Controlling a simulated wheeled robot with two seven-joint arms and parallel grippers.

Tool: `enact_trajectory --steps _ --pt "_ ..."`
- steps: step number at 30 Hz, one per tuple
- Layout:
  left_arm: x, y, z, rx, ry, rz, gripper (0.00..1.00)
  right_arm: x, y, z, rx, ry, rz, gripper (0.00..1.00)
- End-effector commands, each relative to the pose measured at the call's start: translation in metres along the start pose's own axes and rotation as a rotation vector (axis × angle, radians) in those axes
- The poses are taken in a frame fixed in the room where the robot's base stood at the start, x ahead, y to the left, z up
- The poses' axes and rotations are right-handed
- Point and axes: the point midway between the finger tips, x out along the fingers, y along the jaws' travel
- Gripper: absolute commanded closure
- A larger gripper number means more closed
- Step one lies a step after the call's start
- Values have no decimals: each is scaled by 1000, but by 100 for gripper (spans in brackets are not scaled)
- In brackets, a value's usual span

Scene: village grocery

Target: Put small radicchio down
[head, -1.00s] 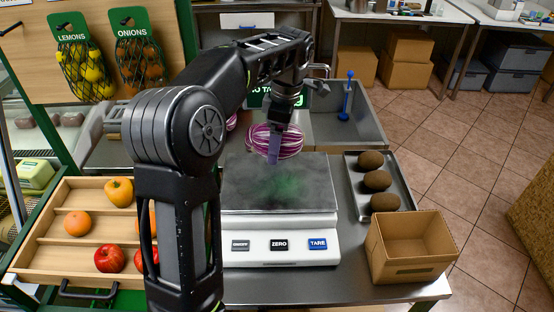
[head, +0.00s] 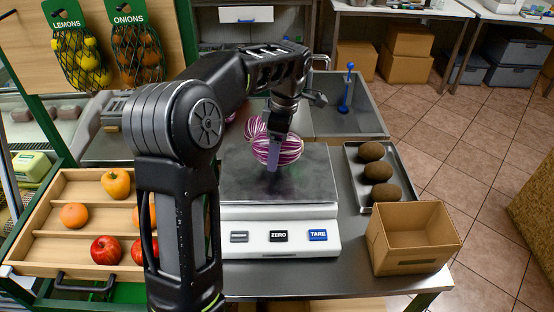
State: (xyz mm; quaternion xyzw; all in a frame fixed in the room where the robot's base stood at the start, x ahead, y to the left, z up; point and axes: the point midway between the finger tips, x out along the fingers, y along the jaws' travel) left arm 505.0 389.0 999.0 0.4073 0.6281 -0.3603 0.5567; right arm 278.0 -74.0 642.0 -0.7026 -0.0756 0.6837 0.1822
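A small red-and-white radicchio (head: 291,150) is in my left gripper (head: 274,158), over the back part of the scale's dark plate (head: 300,185). One finger shows in front of it; the other is hidden. The gripper points down and appears shut on it. I cannot tell whether the radicchio touches the plate. Another radicchio (head: 252,127) shows behind it, partly hidden by my arm. My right gripper is not in view.
The white scale front (head: 278,247) has three buttons. Right of the scale are a tray (head: 361,196) with brown, rough round items (head: 378,172) and an open cardboard box (head: 414,255). A wooden tray (head: 90,187) of fruit is at left. A sink (head: 345,115) lies behind.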

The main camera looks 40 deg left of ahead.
Motion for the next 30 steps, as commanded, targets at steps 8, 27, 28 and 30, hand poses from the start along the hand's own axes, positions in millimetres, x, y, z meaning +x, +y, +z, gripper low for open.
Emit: enact_trajectory --steps 8,27,28,30 --pt "5 0 1 0 0 0 75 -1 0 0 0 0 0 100" --pt "41 0 5 0 -1 1 75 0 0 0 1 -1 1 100" --pt "40 0 5 0 -1 0 17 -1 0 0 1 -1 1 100" --pt "40 0 5 0 -1 0 12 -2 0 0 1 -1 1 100"
